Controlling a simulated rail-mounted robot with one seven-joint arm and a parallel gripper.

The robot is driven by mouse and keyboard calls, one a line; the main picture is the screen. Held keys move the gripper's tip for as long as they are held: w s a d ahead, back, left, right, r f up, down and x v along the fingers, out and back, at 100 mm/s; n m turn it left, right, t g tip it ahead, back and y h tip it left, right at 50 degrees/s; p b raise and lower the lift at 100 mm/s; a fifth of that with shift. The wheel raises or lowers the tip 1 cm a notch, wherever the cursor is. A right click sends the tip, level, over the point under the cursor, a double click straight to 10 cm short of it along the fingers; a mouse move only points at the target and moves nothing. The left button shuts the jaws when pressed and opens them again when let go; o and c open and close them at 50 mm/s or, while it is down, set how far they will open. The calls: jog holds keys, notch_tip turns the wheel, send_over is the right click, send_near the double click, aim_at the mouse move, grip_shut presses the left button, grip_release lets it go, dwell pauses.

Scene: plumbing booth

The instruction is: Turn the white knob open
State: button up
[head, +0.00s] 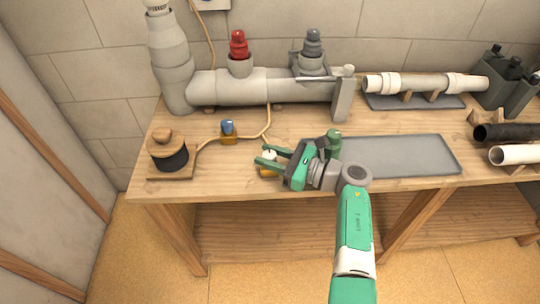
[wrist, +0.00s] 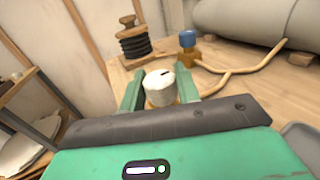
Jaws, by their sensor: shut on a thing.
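The white knob (wrist: 160,86) stands between the two green fingers of my gripper (wrist: 160,90) in the wrist view. It has a short dark mark on its top face. The gripper is shut on the knob, with one finger on each side. In the head view my gripper (head: 269,157) reaches in from the right at the front of the bench. The knob (head: 269,155) is partly hidden there by the fingers, above a small brass-coloured base (head: 268,172).
A blue knob on a brass base (head: 228,130) sits behind and to the left, joined by a tan tube (head: 205,143). A black coil on a wooden spool (head: 168,155) stands at the left. Grey pipework (head: 260,88) with a red knob (head: 238,45) runs behind. A grey tray (head: 405,155) lies right.

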dwell(0.5)
jog(key=o, duration=1)
jog(key=shift+a, duration=0.1)
jog(key=shift+c, duration=0.2)
jog(key=v, duration=0.8)
jog(key=shift+w+p, duration=0.15)
jog(key=shift+p, duration=0.2)
